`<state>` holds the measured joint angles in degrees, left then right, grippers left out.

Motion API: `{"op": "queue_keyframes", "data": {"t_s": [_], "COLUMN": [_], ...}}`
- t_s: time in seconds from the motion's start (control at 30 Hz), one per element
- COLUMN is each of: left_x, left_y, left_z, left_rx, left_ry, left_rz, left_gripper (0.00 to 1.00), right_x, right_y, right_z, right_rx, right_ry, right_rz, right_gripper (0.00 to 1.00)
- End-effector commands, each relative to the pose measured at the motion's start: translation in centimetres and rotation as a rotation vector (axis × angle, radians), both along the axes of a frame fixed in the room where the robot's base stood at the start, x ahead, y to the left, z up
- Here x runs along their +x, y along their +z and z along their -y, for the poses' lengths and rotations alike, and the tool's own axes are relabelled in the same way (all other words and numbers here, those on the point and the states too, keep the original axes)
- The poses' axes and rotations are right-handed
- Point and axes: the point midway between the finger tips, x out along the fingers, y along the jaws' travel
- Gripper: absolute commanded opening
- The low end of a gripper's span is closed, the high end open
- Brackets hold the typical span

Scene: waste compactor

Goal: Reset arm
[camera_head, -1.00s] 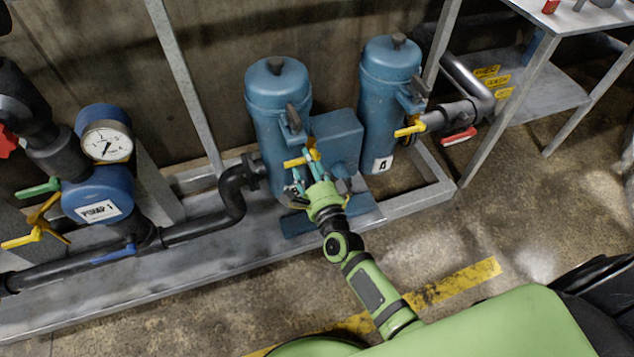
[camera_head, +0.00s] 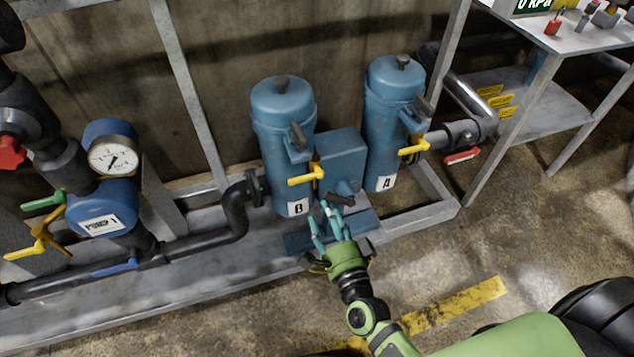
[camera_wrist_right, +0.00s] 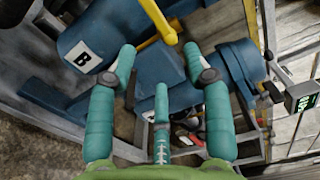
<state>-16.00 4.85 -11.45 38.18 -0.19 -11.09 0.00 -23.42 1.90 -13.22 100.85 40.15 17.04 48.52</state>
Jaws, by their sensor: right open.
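My right gripper (camera_head: 325,222) is green with teal fingers. It is open and empty in the head view, in front of and below the blue cylinder labelled B (camera_head: 283,120). In the right wrist view its fingers (camera_wrist_right: 150,75) are spread, with the B label (camera_wrist_right: 83,57) and a yellow handle (camera_wrist_right: 158,20) beyond them. The yellow handle of cylinder B (camera_head: 306,176) also shows in the head view, apart from the fingers. My left gripper is not in view.
A second blue cylinder labelled A (camera_head: 393,100) stands to the right. At the left are a pump with a gauge (camera_head: 113,158) and coloured valve handles. A grey metal frame (camera_head: 200,285) runs along the floor. A table (camera_head: 575,40) stands at upper right. The floor at right is open.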

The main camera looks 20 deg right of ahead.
Motion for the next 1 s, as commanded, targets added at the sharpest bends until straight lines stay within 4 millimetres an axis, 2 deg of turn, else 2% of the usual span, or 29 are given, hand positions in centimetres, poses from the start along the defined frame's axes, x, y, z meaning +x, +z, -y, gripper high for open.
{"op": "queue_keyframes", "data": {"t_s": [0.17,0.27,0.37,0.47,0.5,0.57,0.6,0.67,0.7,0.83,0.9,1.0], "left_x": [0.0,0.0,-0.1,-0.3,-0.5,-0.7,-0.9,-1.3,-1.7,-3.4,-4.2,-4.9], "left_y": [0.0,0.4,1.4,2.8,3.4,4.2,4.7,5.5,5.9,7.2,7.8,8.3], "left_z": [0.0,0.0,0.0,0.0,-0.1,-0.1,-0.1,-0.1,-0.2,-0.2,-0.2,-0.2], "left_rx": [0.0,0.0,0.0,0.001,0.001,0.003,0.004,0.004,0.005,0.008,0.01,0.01], "left_ry": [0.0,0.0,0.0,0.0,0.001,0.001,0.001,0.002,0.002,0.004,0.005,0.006], "left_rz": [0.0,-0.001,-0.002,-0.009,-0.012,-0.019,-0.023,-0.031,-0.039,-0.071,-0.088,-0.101], "left_gripper": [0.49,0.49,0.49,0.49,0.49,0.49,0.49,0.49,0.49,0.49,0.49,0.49], "right_x": [0.0,-0.2,-1.1,-3.5,-4.9,-7.6,-9.6,-12.9,-15.3,-23.5,-27.5,-32.0], "right_y": [0.0,-1.1,-4.6,-10.4,-13.0,-16.8,-19.1,-22.3,-24.1,-28.5,-29.9,-30.9], "right_z": [0.0,-0.2,-0.7,-1.2,-1.2,-0.9,-0.5,0.2,0.8,3.3,4.6,6.2], "right_rx": [-0.001,-0.044,-0.183,-0.41,-0.512,-0.663,-0.757,-0.889,-0.972,-1.198,-1.286,-1.373], "right_ry": [0.0,0.013,0.064,0.166,0.221,0.314,0.382,0.49,0.566,0.83,0.965,1.123], "right_rz": [-0.001,-0.031,-0.128,-0.281,-0.35,-0.45,-0.514,-0.604,-0.661,-0.824,-0.887,-0.95], "right_gripper": [0.5,0.5,0.5,0.5,0.5,0.5,0.5,0.5,0.5,0.5,0.5,0.5]}}
